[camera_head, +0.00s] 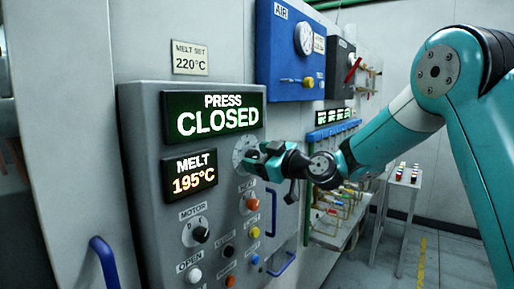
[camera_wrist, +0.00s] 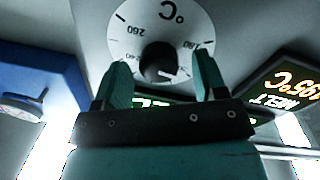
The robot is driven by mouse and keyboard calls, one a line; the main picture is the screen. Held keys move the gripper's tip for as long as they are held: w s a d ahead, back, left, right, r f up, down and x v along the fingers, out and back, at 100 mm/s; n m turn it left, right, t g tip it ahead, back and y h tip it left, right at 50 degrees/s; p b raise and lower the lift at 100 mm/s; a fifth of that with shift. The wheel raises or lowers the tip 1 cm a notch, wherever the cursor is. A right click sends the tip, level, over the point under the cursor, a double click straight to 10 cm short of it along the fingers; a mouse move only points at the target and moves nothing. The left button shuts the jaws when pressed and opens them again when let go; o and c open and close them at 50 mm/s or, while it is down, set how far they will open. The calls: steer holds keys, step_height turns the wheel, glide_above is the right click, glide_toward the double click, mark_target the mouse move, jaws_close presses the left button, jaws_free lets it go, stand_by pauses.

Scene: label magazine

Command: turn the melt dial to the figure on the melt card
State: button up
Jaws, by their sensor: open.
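The melt card (camera_head: 190,58) on the wall above the panel reads "MELT SET 220°C". The melt display (camera_head: 189,175) on the grey panel reads 195°C. The melt dial's white scale (camera_head: 241,150) is partly hidden by my gripper in the head view. In the wrist view the dial plate (camera_wrist: 184,22) shows °C, 260 and 180, upside down, with a dark knob (camera_wrist: 159,62) at its middle. My gripper (camera_head: 262,162) is open at the dial. Its two fingers (camera_wrist: 160,88) stand on either side of the knob; I cannot tell whether they touch it.
A lit sign (camera_head: 213,115) reads "PRESS CLOSED". Below the dial are a motor switch (camera_head: 200,234) and several coloured buttons (camera_head: 252,204). Blue handles (camera_head: 104,262) stick out nearby. A blue air panel (camera_head: 290,50) with a gauge is up and to the right.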

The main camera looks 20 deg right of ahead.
steer(key=shift+w+a, duration=0.15)
steer(key=shift+w, duration=0.05)
steer(key=c, duration=0.9)
steer(key=shift+m, duration=0.3)
